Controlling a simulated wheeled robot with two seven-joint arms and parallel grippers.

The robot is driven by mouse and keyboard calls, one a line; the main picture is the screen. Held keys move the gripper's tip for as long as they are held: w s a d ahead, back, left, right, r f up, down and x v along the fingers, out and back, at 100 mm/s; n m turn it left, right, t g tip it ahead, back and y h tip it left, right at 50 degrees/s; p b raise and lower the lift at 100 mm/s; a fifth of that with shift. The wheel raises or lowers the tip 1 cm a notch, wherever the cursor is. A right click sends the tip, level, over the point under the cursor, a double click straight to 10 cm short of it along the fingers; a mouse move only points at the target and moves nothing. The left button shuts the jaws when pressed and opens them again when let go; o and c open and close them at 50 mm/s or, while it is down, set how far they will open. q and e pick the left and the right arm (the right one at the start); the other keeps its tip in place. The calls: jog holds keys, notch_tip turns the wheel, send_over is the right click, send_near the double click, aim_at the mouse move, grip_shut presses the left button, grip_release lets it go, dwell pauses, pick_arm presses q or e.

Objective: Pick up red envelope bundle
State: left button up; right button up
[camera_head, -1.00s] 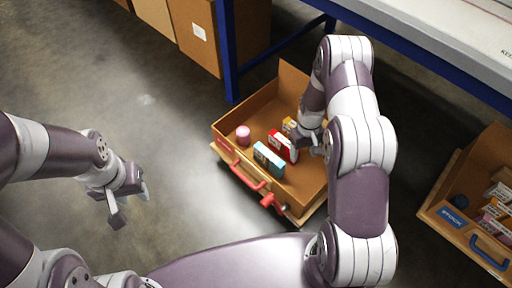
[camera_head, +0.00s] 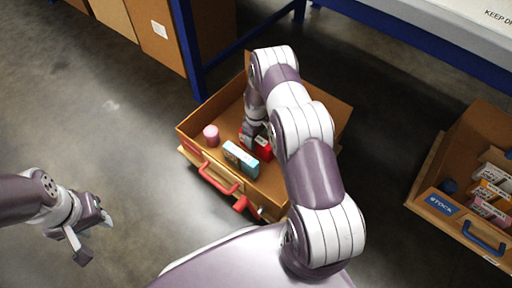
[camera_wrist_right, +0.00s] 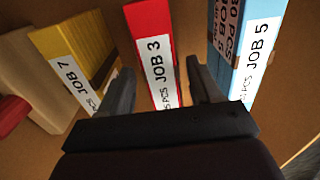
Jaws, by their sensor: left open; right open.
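The red envelope bundle (camera_head: 264,149), labelled JOB 3, stands in the wooden box with red handles (camera_head: 184,128). In the right wrist view the red bundle (camera_wrist_right: 153,60) stands between the two fingers of my right gripper (camera_wrist_right: 163,85), with a gap on each side. That gripper (camera_head: 251,141) is open and low inside the box; in the head view it partly hides the bundle. My left gripper (camera_head: 95,236) is open and empty above the floor at lower left, well away from the box.
A blue bundle (camera_wrist_right: 240,50), JOB 5, and a yellow bundle (camera_wrist_right: 75,50), JOB 7, flank the red one closely. A STOCK box (camera_head: 435,203) stands at right. A blue-legged table (camera_head: 186,45) stands behind.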

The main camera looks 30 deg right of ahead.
aim_at(256, 144)
notch_tip(256, 144, down, 4)
jog(key=shift+a+b, duration=0.1)
jog(key=shift+b, duration=0.85)
jog(key=shift+r, duration=0.2)
jog(key=c, duration=1.1)
pick_arm(q)
notch_tip(256, 144, down, 3)
jog(key=shift+r, duration=0.1)
pick_arm(e)
jog(key=shift+r, duration=0.1)
